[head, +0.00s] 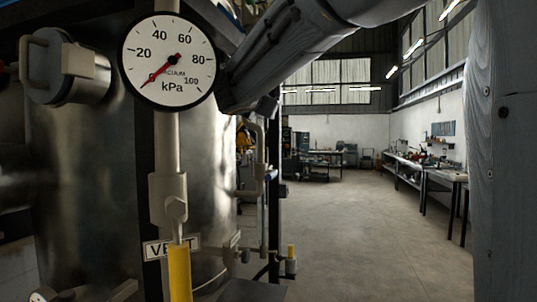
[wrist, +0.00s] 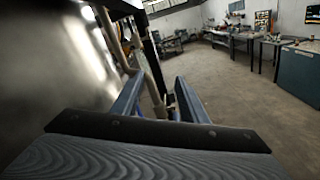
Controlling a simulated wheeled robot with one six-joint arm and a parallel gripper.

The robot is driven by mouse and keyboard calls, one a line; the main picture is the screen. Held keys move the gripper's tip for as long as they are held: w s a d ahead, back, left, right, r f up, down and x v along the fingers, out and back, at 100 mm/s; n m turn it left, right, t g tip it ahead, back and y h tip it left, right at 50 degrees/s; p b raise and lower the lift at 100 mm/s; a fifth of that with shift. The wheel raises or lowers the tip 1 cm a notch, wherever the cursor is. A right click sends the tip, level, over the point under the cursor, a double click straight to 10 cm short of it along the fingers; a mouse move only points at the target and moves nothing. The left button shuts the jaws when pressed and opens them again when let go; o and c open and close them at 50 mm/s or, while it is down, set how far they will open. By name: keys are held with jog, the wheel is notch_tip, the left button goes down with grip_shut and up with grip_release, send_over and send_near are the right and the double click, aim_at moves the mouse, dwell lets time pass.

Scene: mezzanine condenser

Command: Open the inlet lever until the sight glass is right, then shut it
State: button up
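The vacuum gauge (head: 168,62) stands at upper left in the head view, its red needle pointing lower left, below the 20 mark. A yellow lever (head: 179,272) hangs upright below it, beside a partly covered plate (head: 158,249) that seems to read VENT. A smaller yellow handle (head: 291,252) stands upright on a valve at the right of the pipework. I cannot tell which lever is the inlet, and I cannot make out a sight glass. In the wrist view my gripper (wrist: 159,79) is open, with a beige pipe (wrist: 151,72) beyond and between its blue fingers.
A large shiny metal tank (head: 95,175) fills the left, with a round capped port (head: 65,66) on it. Beige pipes (head: 260,150) run down its right side. Open concrete floor (head: 350,230) lies to the right, with workbenches (head: 425,172) along the far wall.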

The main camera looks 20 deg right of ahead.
notch_tip(320, 180, down, 14)
jog(key=s+d+m+g+y, duration=0.1)
jog(key=m+g, duration=0.2)
jog(key=shift+s+r+m+y, duration=0.2)
jog(key=shift+s+m+y, duration=0.1)
jog(key=shift+s+m, duration=0.1)
jog(key=shift+c, duration=0.4)
